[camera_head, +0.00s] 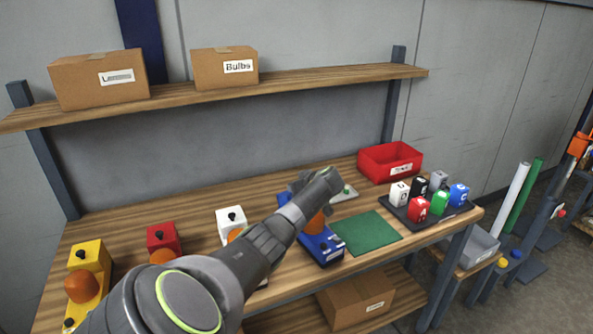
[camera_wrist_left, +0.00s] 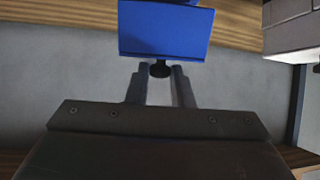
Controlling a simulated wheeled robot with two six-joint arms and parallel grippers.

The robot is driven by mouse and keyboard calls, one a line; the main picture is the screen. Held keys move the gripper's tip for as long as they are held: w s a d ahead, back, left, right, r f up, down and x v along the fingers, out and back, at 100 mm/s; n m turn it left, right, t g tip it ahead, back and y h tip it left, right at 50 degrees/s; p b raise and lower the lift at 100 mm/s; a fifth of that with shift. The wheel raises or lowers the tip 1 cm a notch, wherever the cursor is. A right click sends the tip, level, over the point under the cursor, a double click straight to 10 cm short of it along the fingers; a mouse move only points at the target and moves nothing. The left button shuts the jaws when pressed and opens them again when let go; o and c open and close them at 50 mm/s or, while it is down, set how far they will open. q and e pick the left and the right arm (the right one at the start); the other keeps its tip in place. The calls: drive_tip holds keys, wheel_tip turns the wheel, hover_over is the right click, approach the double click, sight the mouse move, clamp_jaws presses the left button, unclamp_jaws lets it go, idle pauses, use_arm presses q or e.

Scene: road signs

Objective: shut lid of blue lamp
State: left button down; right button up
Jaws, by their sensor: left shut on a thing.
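The blue lamp (camera_head: 325,247) stands on the workbench, partly covered by my left arm. Its orange bulb (camera_head: 316,223) shows in the body. A blue part, likely its lid (camera_head: 283,198), shows just left of my wrist. In the left wrist view the blue lid (camera_wrist_left: 165,30) fills the top middle, with a black knob (camera_wrist_left: 160,71) at its edge. My left gripper (camera_wrist_left: 159,74) has its two fingers on either side of the knob, shut on it. In the head view the fingertips are largely hidden behind my wrist. My right gripper is not in view.
Yellow (camera_head: 88,255), red (camera_head: 162,238) and white (camera_head: 230,220) lamps stand to the left. A green mat (camera_head: 366,232) lies right of the blue lamp. A dark tray (camera_head: 440,218) with several coloured blocks and a red bin (camera_head: 390,161) stand farther right. A shelf (camera_head: 300,80) runs above.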

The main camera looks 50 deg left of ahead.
use_arm(q)
drive_tip(key=c, duration=1.5)
unclamp_jaws()
drive_tip(key=shift+d+f, duration=0.15)
drive_tip(key=shift+f, duration=0.35)
drive_tip(key=shift+o, duration=1.1)
drive_tip(key=shift+a+r, duration=0.1)
drive_tip(key=shift+a, duration=0.1)
drive_tip(key=shift+d+r, duration=0.1)
drive_tip(key=shift+r, duration=0.05)
drive_tip(key=shift+d+r, duration=0.15)
drive_tip(key=b+v, duration=0.3)
drive_tip(key=v, duration=1.3)
drive_tip(key=shift+d+b, duration=0.3)
drive_tip(key=shift+d, duration=0.05)
drive_tip(key=shift+w+r, duration=0.1)
